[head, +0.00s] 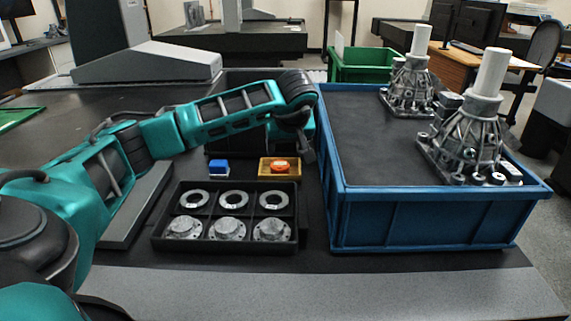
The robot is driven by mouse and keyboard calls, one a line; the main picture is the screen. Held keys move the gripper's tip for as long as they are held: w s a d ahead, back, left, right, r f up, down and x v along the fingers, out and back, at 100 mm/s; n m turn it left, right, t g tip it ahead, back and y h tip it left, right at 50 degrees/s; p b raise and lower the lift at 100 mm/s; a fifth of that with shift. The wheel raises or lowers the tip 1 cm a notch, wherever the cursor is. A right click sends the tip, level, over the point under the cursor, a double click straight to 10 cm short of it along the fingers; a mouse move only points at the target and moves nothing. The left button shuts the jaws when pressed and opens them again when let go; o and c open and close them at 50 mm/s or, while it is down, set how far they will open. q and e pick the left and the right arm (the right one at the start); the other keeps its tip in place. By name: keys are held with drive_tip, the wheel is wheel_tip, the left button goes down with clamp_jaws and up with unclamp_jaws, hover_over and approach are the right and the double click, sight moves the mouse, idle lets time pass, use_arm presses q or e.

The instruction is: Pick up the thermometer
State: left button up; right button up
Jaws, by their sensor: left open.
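I cannot pick out a thermometer for certain. A small blue block-like item with a white lower part (218,168) and an orange item (279,166) in a small yellow tray (264,172) lie on the dark table, behind a black parts tray. Neither is clearly a thermometer. My left arm reaches in from the left, over this area. My left gripper (307,152) points down near the blue crate's left wall, just right of and above the orange item. It is open, and I see nothing in it. My right gripper is not in view.
The black divided tray (225,247) holds metal rings and flanges. The large blue crate (425,222) holds two metal castings with white cylinders on top (470,140). A dark bin (228,78) stands behind my arm. A green crate (362,66) is farther back. The front table strip is clear.

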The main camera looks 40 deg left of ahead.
sight(280, 165)
use_arm(q)
drive_tip(key=b+x, duration=0.1)
drive_tip(key=x, duration=0.5)
drive_tip(key=shift+s+d+f+b, duration=0.1)
drive_tip(key=shift+s+f+b, duration=0.1)
drive_tip(key=shift+b, duration=0.1)
drive_tip(key=shift+b+x, duration=0.3)
drive_tip(key=shift+x, duration=0.55)
drive_tip(key=x, duration=0.1)
drive_tip(key=b+x, duration=0.1)
drive_tip(key=x, duration=0.1)
drive_tip(key=shift+w+a+f, duration=0.1)
drive_tip(key=shift+w+a, duration=0.2)
drive_tip(key=shift+a, duration=0.05)
drive_tip(key=shift+w+a+f+b, duration=0.15)
drive_tip(key=shift+f+b, duration=0.1)
drive_tip(key=shift+b, duration=0.1)
drive_tip(key=shift+w+a+f, duration=0.1)
drive_tip(key=shift+a, duration=0.05)
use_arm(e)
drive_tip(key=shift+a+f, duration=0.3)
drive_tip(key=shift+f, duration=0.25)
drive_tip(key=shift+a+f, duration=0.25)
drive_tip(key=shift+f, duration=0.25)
use_arm(q)
drive_tip(key=shift+c, duration=0.4)
drive_tip(key=c, duration=0.6)
drive_tip(key=shift+c, duration=0.2)
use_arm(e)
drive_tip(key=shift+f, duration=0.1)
